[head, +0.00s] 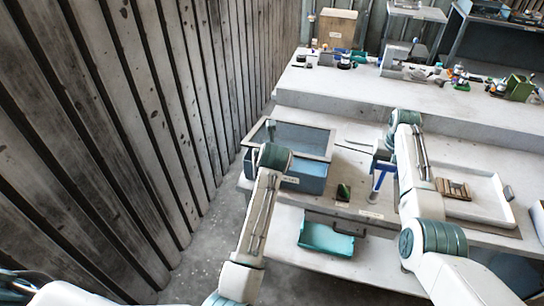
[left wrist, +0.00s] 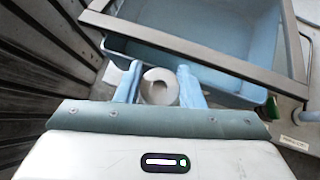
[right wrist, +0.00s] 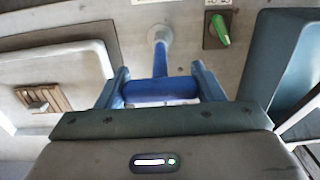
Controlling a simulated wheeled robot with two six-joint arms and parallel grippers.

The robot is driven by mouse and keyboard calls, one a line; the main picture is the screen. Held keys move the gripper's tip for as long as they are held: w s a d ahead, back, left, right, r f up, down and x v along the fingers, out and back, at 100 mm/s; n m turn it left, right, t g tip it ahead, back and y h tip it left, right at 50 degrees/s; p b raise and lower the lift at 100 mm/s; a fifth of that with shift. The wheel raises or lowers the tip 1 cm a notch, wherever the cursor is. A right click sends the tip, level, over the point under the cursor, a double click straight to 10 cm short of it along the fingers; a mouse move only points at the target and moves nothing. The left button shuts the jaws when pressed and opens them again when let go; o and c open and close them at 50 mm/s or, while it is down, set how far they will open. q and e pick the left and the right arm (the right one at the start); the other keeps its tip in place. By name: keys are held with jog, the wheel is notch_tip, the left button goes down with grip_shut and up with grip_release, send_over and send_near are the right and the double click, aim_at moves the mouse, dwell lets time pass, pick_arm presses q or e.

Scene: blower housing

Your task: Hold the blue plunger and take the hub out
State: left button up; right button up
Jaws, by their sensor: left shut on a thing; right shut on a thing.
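The blue plunger (head: 379,182) stands upright on the bench, with a crossbar on top and a shaft going down. My right gripper (head: 383,158) is shut on its crossbar. In the right wrist view the crossbar of the plunger (right wrist: 160,87) lies between the fingers of my right gripper (right wrist: 162,88), its shaft running to a pale round base. In the left wrist view my left gripper (left wrist: 160,88) is shut on a pale round piece that looks like the hub (left wrist: 160,90). It is near the blue bin's edge; I cannot tell its height.
A blue bin (head: 306,178) with a grey frame stands left of the plunger. A white tray (head: 490,211) with a brown slatted piece (head: 454,190) lies to the right. A dark block with a green part (head: 343,192) sits between bin and plunger. A teal bin (head: 326,240) hangs below the front edge.

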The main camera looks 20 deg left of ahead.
jog(key=shift+f, duration=0.1)
jog(key=o, duration=1.1)
jog(key=shift+w, duration=0.1)
jog(key=shift+c, duration=0.2)
jog(key=shift+r, duration=3.95)
jog(key=shift+f, duration=0.1)
notch_tip(320, 180, down, 10)
jog(key=shift+f, duration=0.1)
